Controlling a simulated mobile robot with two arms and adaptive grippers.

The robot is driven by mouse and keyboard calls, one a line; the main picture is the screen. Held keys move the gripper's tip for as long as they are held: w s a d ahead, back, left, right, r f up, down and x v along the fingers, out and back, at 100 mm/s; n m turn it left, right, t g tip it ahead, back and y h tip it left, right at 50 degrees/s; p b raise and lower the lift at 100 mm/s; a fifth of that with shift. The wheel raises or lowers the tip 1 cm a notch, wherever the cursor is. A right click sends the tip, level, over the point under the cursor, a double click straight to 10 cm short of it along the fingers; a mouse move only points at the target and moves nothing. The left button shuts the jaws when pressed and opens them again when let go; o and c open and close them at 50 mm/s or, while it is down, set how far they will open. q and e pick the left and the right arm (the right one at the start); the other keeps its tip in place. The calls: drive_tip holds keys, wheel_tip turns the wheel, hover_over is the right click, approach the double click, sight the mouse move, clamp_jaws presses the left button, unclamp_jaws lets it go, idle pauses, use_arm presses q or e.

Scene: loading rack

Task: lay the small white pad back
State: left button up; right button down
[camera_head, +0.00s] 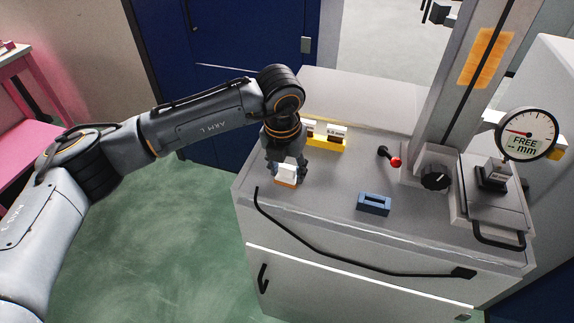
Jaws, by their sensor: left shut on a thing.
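The small white pad (287,170) is at the front left of the grey cabinet top (335,198), between the fingers of my left gripper (287,166). My left gripper points down and is shut on it. An orange piece (285,183) shows directly under the white part. I cannot tell whether it is part of the pad or a separate holder, or whether the pad touches it. The fingers partly hide the pad's sides. My right gripper is not in view.
A yellow holder (327,143) with white labelled blocks stands just behind the gripper. A blue slotted block (374,204) lies to the right. A red-knobbed lever (396,162), black knob (435,178) and dial gauge (527,134) are further right. Clear top lies between pad and blue block.

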use_arm(q)
drive_tip(key=o, duration=1.3)
